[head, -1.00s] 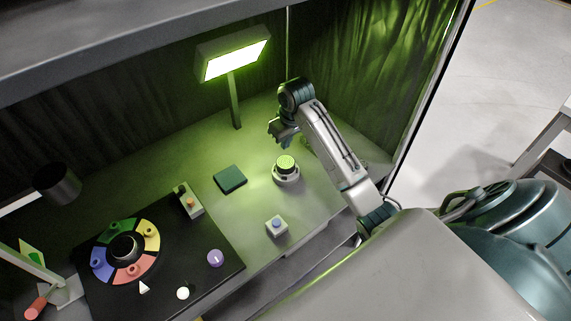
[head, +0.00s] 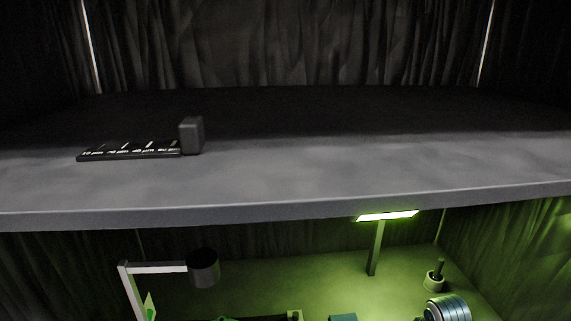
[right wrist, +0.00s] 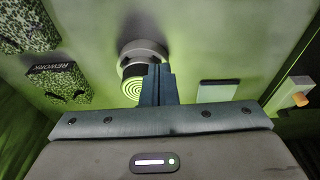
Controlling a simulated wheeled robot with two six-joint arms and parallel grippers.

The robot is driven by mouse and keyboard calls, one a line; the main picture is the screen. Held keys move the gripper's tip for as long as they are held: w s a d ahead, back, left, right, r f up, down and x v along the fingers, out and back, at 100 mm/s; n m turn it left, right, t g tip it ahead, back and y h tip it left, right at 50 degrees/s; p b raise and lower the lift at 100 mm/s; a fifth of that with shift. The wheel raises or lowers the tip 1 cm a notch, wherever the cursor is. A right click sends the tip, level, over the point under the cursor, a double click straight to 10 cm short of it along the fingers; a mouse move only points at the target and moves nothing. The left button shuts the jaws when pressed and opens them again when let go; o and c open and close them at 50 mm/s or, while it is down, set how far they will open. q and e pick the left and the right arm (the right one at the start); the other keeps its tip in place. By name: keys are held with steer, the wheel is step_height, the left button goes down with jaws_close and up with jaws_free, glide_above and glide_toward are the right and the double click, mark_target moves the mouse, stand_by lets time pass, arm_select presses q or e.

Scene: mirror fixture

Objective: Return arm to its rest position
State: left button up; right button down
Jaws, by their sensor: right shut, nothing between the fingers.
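My right gripper (right wrist: 158,84) shows in the right wrist view, its two dark teal fingers pressed together with nothing between them. The fingers partly cover a round device with a glowing green ringed top (right wrist: 134,88) and a grey collar; I cannot tell how far apart they are. My left gripper is in neither current view.
A grey shelf (head: 300,178) spans the head view, bearing a dark scale strip (head: 128,152) and a block (head: 191,135). Below are a lit lamp (head: 386,216), a dark cylinder (head: 203,268) and a small cup-shaped holder (head: 434,281). The wrist view shows a REWORK box (right wrist: 58,82) and an orange knob (right wrist: 300,98).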

steer(key=s+a+f, duration=0.1)
steer(key=s, duration=0.3)
steer(key=s+a+f, duration=0.1)
steer(key=s, duration=0.3)
steer(key=s+a+f, duration=0.1)
steer(key=s+a, duration=0.1)
steer(key=s, duration=0.2)
steer(key=shift+s+f, duration=0.1)
steer(key=shift+f, duration=0.15)
steer(key=s+a+r+t, duration=0.1)
steer(key=s+a+r, duration=0.1)
steer(key=s, duration=1.1)
step_height(320, 180, down, 39)
steer(key=d+g+b, duration=0.1)
steer(key=d+b, duration=0.2)
steer(key=b, duration=0.5)
steer(key=s+f+b, duration=0.3)
steer(key=s+f, duration=0.6)
steer(key=f, duration=0.3)
steer(key=s+f+g+b, duration=0.1)
steer(key=s+f+b, duration=0.2)
steer(key=s+f, duration=0.7)
step_height(320, 180, down, 3)
steer(key=shift+d+r+m+h, duration=0.1)
steer(key=shift+d+m+h, duration=0.2)
steer(key=shift+d+m, duration=0.15)
